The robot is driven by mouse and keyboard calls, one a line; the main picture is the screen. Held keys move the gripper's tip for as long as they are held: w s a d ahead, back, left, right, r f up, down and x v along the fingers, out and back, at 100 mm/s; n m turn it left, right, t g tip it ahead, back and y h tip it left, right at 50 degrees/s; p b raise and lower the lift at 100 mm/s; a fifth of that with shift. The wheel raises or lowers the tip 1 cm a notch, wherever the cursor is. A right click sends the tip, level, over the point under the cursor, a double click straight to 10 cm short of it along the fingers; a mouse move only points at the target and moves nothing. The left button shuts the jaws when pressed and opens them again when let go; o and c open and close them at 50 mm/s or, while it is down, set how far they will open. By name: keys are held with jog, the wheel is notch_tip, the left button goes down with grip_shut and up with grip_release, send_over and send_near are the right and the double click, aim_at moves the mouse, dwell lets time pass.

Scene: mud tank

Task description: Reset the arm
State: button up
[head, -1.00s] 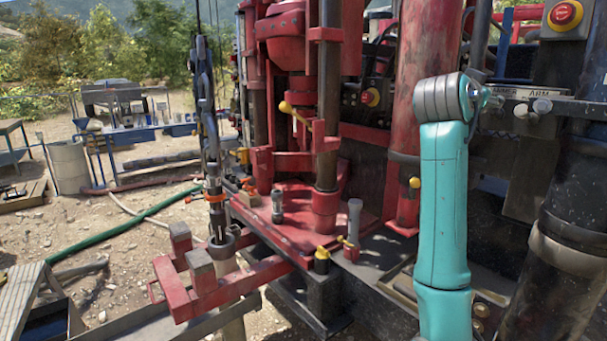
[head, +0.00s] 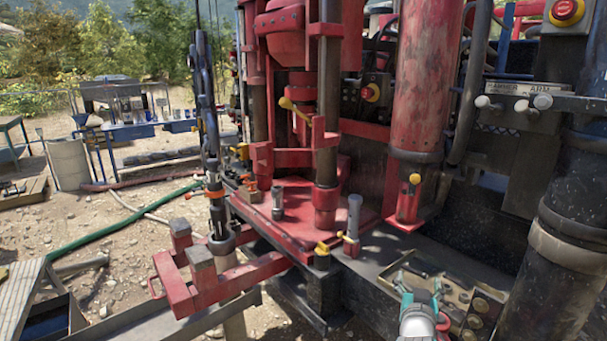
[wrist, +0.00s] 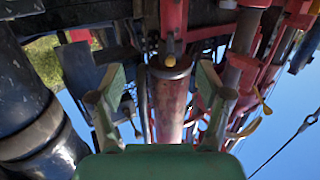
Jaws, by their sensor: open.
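My gripper (wrist: 163,85) shows in the wrist view as two green-grey fingers spread apart above a green palm, with nothing between them. Behind the gap is a red cylinder (wrist: 172,108), upside down in this view, with a yellow knob near its end. My arm shows in the head view only as a small teal and grey part (head: 420,322) at the bottom edge, in front of a tray of fittings. I cannot make out the gripper's fingers in the head view.
The red drill rig (head: 425,80) fills the middle and right. A dark pipe (head: 545,270) with a pale band stands at the far right. A lever panel (head: 535,103) is above the tray (head: 395,285). A red forked bracket (head: 180,290) juts out at lower left. Open gravel lies further left.

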jog(key=s+a+f+n+y, duration=0.2)
jog(key=s+a+f, duration=0.1)
jog(key=s+f, duration=0.85)
jog(key=s+a+f+n+y, duration=0.3)
jog(key=s+f, duration=0.5)
jog(key=s, duration=0.7)
jog(key=s+a+r, duration=0.1)
jog(key=s+r, duration=0.1)
jog(key=s, duration=1.3)
jog(key=s+a+r+m+g+y, duration=0.1)
jog(key=s+a+r, duration=0.1)
jog(key=s, duration=1.3)
jog(key=shift+s+r, duration=0.35)
jog(key=shift+r, duration=0.4)
